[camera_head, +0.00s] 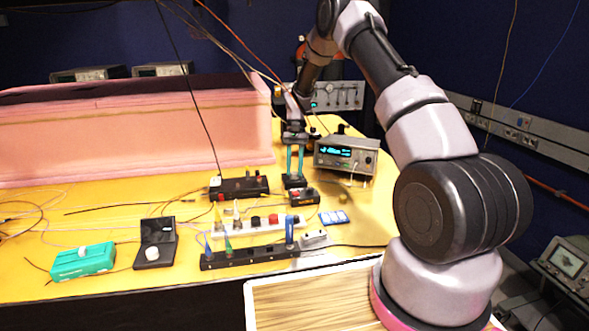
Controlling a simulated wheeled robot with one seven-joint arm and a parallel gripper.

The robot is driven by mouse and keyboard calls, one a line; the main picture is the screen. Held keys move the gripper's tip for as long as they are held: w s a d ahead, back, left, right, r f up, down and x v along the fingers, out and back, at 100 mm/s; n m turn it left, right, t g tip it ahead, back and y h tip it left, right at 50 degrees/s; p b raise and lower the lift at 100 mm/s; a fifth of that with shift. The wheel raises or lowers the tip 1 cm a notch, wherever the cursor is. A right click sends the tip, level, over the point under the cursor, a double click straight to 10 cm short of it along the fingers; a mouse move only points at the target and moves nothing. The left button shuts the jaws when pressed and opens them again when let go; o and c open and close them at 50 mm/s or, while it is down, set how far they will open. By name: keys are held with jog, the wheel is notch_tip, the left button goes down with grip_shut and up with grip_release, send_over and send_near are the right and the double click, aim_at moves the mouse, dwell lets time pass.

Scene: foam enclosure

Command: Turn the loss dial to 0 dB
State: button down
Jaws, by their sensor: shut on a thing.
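My gripper (294,178) reaches down over the back right part of the yellow table, with two upright teal fingers. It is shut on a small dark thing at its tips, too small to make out. Other candidates for the loss dial are a white knob on a black tilted box (155,242) and a pale knob on a green box (83,262), both front left and far from my gripper. No dial marking is readable, and I cannot tell which is the loss dial.
A silver instrument with a lit display (346,155) stands close right of my gripper. A black box (239,187) is to its left. Power strips (250,257) with coloured plugs lie in front. A pink foam wall (130,140) runs behind left; cables cross the table (120,285).

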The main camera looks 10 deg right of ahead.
jog(key=c, duration=0.6)
grip_release()
jog(key=shift+r, duration=0.1)
jog(key=v, duration=1)
jog(key=shift+w+r, duration=0.15)
jog(key=shift+r, duration=0.15)
